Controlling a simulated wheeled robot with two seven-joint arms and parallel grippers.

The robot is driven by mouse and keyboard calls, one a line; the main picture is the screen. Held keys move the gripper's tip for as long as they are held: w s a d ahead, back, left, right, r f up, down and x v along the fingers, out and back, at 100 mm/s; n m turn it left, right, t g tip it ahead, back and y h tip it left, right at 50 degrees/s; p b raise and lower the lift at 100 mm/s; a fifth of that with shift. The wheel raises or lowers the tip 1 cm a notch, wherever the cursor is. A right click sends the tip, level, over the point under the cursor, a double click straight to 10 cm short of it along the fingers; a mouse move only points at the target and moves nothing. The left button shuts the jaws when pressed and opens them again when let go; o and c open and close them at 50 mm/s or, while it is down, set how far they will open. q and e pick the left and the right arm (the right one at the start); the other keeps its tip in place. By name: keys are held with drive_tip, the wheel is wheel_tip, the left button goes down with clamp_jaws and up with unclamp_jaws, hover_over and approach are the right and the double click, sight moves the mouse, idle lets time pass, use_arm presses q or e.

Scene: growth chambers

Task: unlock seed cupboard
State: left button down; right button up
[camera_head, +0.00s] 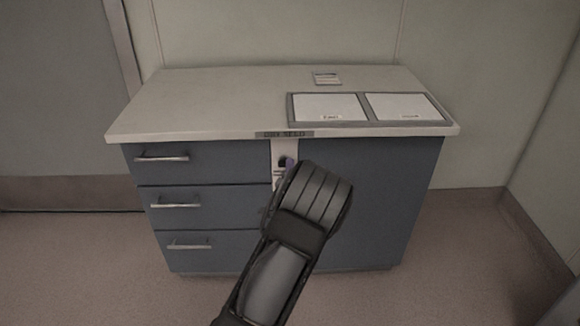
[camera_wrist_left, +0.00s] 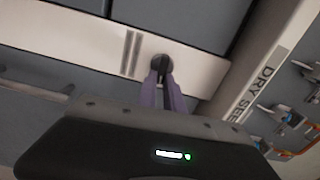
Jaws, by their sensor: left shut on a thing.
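The seed cupboard (camera_head: 385,200) is a blue-grey unit under a pale counter, with "DRY SEED" lettering on the counter's front edge. A pale lock plate (camera_head: 279,152) runs down its front between drawers and the right-hand panel; it also shows in the left wrist view (camera_wrist_left: 85,38). My left gripper (camera_head: 289,163) is at this plate. In the left wrist view its purple fingers (camera_wrist_left: 163,88) are shut on a dark, narrow key-like piece (camera_wrist_left: 164,66) at the round dark lock (camera_wrist_left: 160,61). The fingers hide part of it, so how deep it sits is unclear. My right gripper is out of view.
Three drawers with bar handles (camera_head: 175,205) are left of the plate. On the counter (camera_head: 200,95) lie a grey-rimmed tray (camera_head: 289,110) with two white panels and a small pale item (camera_head: 327,78). The left of the counter is clear.

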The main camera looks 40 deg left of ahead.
use_arm(q)
drive_tip(key=shift+f+m, duration=0.1)
drive_tip(key=shift+m, duration=0.4)
drive_tip(key=c, duration=1.5)
unclamp_jaws()
drive_tip(key=p+v, duration=0.1)
drive_tip(key=v, duration=0.6)
drive_tip(key=shift+s+d, duration=0.3)
